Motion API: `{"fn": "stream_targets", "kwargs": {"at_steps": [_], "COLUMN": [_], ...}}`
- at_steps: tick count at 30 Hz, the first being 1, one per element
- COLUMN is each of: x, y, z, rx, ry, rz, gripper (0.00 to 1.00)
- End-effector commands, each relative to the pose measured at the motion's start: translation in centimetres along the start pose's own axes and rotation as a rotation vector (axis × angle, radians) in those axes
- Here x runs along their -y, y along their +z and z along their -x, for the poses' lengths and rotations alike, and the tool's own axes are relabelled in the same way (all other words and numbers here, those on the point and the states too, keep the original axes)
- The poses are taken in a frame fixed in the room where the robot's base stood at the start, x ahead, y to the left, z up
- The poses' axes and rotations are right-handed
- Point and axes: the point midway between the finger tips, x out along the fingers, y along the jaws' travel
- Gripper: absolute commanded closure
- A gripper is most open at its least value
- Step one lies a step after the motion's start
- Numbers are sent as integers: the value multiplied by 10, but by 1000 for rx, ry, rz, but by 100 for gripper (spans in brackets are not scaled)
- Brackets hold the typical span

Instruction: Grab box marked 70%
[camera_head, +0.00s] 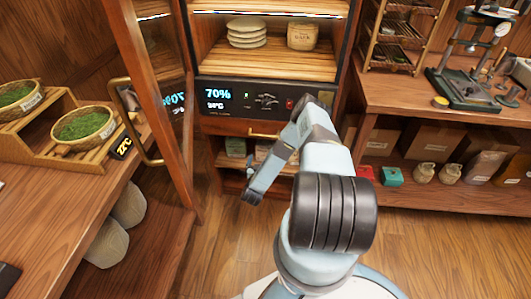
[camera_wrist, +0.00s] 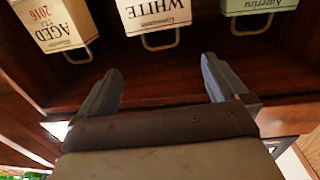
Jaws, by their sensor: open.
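The only 70% marking I see is on the lit display (camera_head: 218,94) of the wooden cabinet's black control panel (camera_head: 268,113) in the head view. No box there carries that number legibly. In the wrist view, my gripper (camera_wrist: 160,82) is open and empty, its two dark fingers spread apart. Beyond the fingertips are a cream box labelled AGED 2016 (camera_wrist: 52,22), a white box labelled WHITE (camera_wrist: 153,14) and a pale green box (camera_wrist: 250,6) with unclear writing. Each has a metal loop on it. The boxes are cut off by the top edge.
The cabinet's wooden door (camera_head: 160,110) stands open at left; its upper shelf holds pale stacked cakes (camera_head: 247,38) and a wrapped block (camera_head: 302,36). Baskets of green leaves (camera_head: 82,126) sit on the left counter. The right bench (camera_head: 430,98) has a press (camera_head: 475,60) on top and boxes below.

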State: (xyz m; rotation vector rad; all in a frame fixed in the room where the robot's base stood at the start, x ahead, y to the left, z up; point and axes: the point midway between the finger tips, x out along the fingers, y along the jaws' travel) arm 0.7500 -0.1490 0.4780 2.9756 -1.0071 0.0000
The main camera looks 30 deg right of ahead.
Motion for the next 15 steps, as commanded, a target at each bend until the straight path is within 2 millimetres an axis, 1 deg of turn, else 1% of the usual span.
{"fn": "stream_targets", "kwargs": {"at_steps": [1,3,9,12,15], "x": [-1,-1,-1,-1,-1], "y": [-1,-2,-1,-1,-2], "z": [-10,-22,-55,-66,-72], "rx": [-3,-3,-1,0,0], "ry": [2,3,1,1,1], "rz": [0,0,0,0,0], "gripper": [0,0,0,0,0]}}
